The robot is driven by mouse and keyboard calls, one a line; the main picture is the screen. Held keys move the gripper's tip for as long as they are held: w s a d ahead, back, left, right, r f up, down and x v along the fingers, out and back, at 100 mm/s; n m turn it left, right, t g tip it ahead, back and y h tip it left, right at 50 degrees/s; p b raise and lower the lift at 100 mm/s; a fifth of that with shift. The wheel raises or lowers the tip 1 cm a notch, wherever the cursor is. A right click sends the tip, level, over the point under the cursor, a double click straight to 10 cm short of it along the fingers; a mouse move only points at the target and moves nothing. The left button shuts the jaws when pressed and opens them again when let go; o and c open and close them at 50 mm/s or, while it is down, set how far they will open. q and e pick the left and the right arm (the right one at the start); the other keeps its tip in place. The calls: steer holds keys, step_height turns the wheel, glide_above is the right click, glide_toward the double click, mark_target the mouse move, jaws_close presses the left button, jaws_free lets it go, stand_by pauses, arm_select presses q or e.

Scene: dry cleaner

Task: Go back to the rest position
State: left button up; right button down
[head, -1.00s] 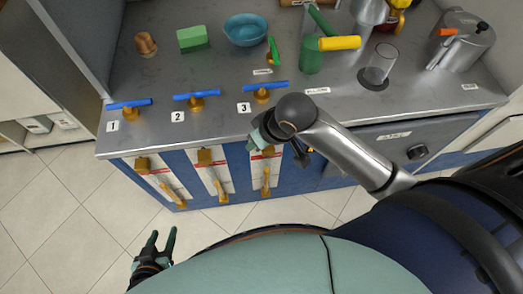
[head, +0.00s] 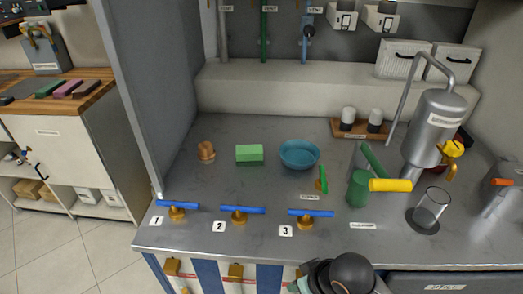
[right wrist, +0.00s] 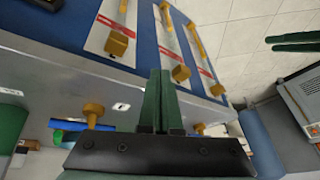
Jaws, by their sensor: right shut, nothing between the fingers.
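My right gripper (right wrist: 160,78) is shut with nothing between its green fingers, in the right wrist view. In the head view only part of my right arm shows at the bottom, in front of the counter's edge, and its fingertips cannot be made out. My left gripper (right wrist: 292,42) shows at the right wrist view's upper right as two green fingers with a gap between them, over the tiled floor. It is out of the head view.
The steel counter (head: 270,250) has three blue-handled valves, 1 (head: 178,207), 2 (head: 242,211) and 3 (head: 311,213). Tiled floor (head: 80,262) is clear at lower left.

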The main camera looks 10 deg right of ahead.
steer(key=shift+f, duration=0.1)
steer(key=s+d+f+m+t+p, duration=0.1)
steer(key=s+f+t, duration=0.4)
steer(key=f, duration=0.5)
steer(key=s+d+p, duration=0.1)
steer(key=d, duration=0.1)
steer(key=shift+d, duration=0.35)
steer(key=shift+f+p, duration=0.1)
steer(key=shift+p, duration=0.2)
